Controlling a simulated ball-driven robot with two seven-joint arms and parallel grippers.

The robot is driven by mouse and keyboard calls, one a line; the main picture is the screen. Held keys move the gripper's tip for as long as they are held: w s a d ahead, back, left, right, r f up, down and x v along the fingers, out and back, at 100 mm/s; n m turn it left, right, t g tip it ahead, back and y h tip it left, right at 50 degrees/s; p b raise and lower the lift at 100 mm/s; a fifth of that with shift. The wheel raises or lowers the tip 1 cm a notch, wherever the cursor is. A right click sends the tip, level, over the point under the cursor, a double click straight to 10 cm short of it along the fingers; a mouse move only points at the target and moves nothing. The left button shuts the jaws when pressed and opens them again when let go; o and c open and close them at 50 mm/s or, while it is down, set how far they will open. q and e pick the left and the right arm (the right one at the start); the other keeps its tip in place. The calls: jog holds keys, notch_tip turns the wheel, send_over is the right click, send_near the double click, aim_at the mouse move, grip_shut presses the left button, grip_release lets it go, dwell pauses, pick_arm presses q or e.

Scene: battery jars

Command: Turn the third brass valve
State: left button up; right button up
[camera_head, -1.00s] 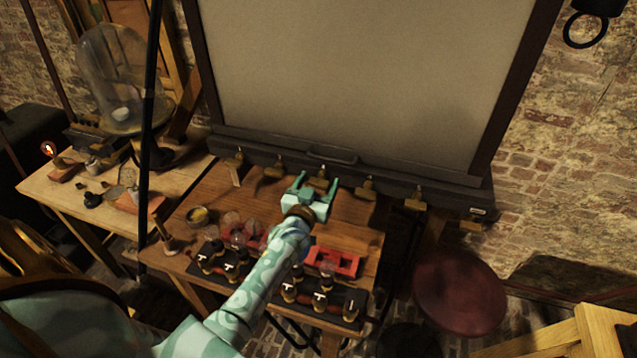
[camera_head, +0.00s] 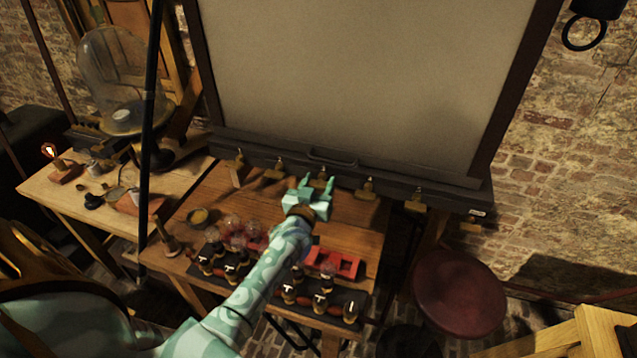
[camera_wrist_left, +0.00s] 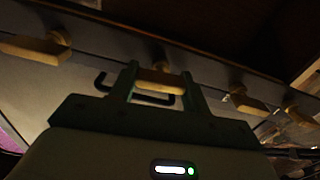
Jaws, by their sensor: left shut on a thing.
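A row of brass valves runs along the dark bottom rail of the large pale panel. The third brass valve (camera_head: 322,174) from the left is partly hidden by my left gripper (camera_head: 318,184). The gripper's mint-green fingers are shut on that valve, one on each side. In the left wrist view the valve's handle (camera_wrist_left: 159,79) lies between the two fingertips (camera_wrist_left: 158,86). Neighbouring valves, the second (camera_head: 276,170) and the fourth (camera_head: 368,189), stand clear of the gripper. My right gripper is not in view.
My left arm crosses a wooden table with red holders (camera_head: 335,263), dark bases with bulbs and switches (camera_head: 320,302), and a small bowl (camera_head: 199,216). A glass bell jar (camera_head: 110,80) stands at left. A round red stool (camera_head: 459,292) is at right.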

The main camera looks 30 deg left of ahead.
pick_arm(q)
jog(key=shift+o, duration=0.2)
jog(key=n+p, duration=0.1)
jog(key=n, duration=0.2)
jog(key=shift+a, duration=0.1)
jog(key=n, duration=0.4)
jog(key=shift+n+p, duration=0.3)
jog(key=shift+n, duration=0.1)
jog(key=n, duration=0.4)
jog(key=shift+a+f, duration=0.1)
jog(key=shift+f, duration=0.05)
jog(key=n, duration=0.5)
jog(key=shift+f, duration=0.1)
jog(key=shift+c, duration=0.2)
jog(key=shift+n, duration=0.3)
jog(key=o, duration=1)
jog(key=shift+s, duration=0.15)
jog(key=shift+s, duration=0.4)
jog(key=v, duration=1.5)
jog(key=shift+s, duration=0.2)
